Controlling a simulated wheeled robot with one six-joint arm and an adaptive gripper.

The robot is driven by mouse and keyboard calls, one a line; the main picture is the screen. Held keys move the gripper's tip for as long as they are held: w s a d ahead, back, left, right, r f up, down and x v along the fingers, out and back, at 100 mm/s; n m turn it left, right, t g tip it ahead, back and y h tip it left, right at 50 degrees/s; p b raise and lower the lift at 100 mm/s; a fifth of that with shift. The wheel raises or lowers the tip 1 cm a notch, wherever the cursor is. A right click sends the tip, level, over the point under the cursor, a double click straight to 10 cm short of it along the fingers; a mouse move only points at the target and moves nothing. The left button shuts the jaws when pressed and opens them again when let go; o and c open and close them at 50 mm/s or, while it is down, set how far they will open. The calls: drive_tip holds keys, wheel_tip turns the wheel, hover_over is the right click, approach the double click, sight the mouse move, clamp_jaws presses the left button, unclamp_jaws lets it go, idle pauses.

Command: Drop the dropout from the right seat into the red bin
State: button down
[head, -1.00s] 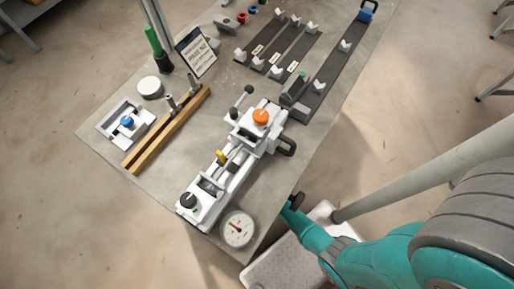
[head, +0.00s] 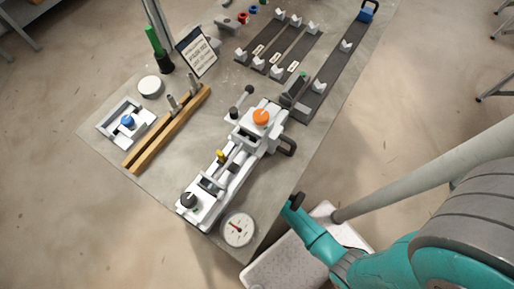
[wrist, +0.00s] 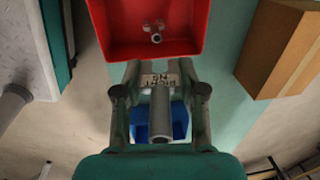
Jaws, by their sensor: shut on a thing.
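In the wrist view my gripper (wrist: 160,73) is shut on a grey metal tube-like part, the dropout (wrist: 160,112), whose open round end faces the camera. The red bin (wrist: 104,22) is just ahead of the fingertips at the top of the view. A small metal piece (wrist: 155,32) shows inside it. The gripper is beside the bin's near edge in the picture; its height over the bin cannot be told. In the head view the white jig (head: 240,165) with an orange knob (head: 261,117) stands on the table; its right seat cannot be made out.
A blue bin (wrist: 179,122) shows behind the held part. In the head view a dial gauge (head: 238,229) and a wooden rail (head: 150,147) are on the table.

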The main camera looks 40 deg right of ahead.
drive_tip(key=shift+r, duration=1.35)
